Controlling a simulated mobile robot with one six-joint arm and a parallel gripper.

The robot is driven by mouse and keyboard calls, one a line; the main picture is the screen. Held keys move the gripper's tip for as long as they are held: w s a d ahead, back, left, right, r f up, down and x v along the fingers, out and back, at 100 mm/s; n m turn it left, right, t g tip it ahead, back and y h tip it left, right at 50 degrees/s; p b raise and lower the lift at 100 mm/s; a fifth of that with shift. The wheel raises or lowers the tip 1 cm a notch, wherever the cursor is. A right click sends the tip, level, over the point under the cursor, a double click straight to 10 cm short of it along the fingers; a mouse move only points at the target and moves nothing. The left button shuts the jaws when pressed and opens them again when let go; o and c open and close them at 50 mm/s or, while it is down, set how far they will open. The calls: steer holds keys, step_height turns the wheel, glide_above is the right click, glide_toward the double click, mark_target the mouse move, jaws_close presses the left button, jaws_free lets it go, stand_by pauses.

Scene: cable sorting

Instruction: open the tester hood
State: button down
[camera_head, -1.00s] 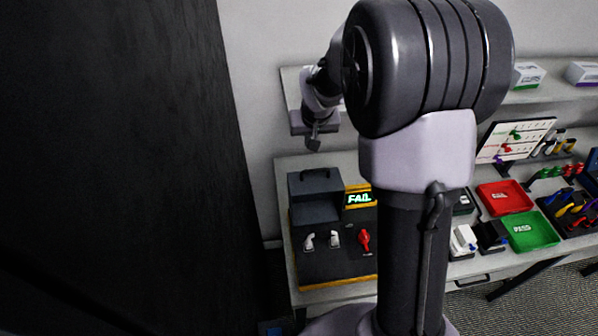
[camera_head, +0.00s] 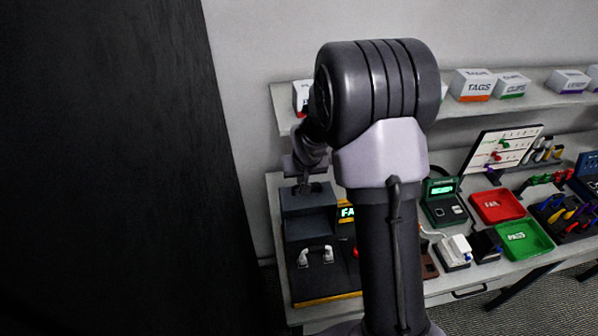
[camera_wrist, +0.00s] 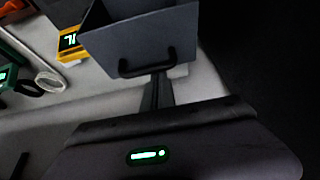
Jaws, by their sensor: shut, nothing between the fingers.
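The tester is a dark box with a yellow-edged base (camera_head: 327,299) at the left end of the bench. Its dark grey hood (camera_head: 308,224) is at the back left, beside a lit FAIL display (camera_head: 346,212). In the wrist view the hood (camera_wrist: 150,40) shows large, with a black arched handle (camera_wrist: 147,66) on it. My gripper (camera_wrist: 157,80) is shut and empty, its fingertips close to the handle; I cannot tell whether they touch. In the head view my gripper (camera_head: 308,186) is just over the hood's top, which it partly hides.
White connectors (camera_head: 315,256) sit on the tester's front deck. To the right are a green device (camera_head: 445,203), a red tray (camera_head: 497,206) and a green tray (camera_head: 524,238). A shelf with boxes (camera_head: 473,85) runs above. A black panel (camera_head: 110,160) fills the left.

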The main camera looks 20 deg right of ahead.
mark_target(304, 201)
steer(key=s, duration=0.1)
steer(key=s+b, duration=0.1)
steer(key=s+a+r+b, duration=0.1)
steer(key=s, duration=0.1)
steer(key=shift+r, duration=0.25)
